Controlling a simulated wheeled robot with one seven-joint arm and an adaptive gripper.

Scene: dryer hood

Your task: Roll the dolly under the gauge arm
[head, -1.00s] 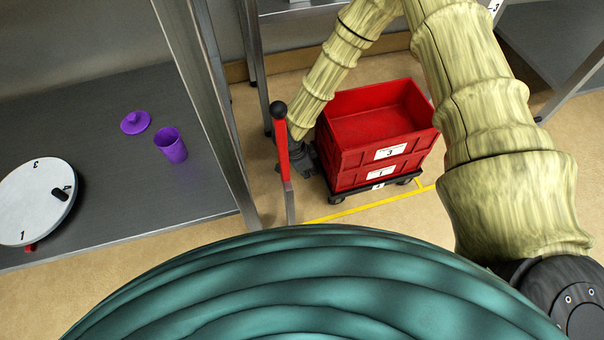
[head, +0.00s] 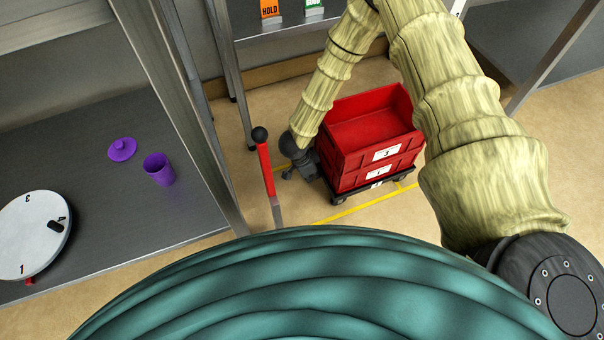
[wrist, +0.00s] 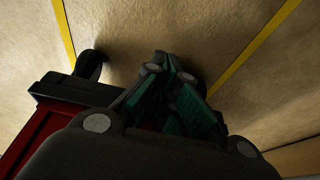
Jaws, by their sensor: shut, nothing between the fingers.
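The black wheeled dolly (head: 347,195) stands on the floor with two stacked red crates on it; the upper crate (head: 342,150) is empty. In the wrist view a dark dolly corner (wrist: 75,90) and a wheel (wrist: 90,65) show at left, beside the fingers. My gripper (head: 288,174) is low at the left side of the dolly, near the crates. Its teal fingers (wrist: 168,75) are shut and empty. Contact with the dolly cannot be told. A red upright post with a black ball top (head: 266,165) stands left of my gripper; whether it is the gauge arm is unclear.
Yellow lines (head: 355,208) mark the floor by the dolly. A grey table at left holds a purple cup (head: 159,169), its lid (head: 121,149) and a white numbered disc (head: 33,235). Metal table legs (head: 230,75) stand behind the post. A shelf behind bears an orange HOLD card (head: 269,9).

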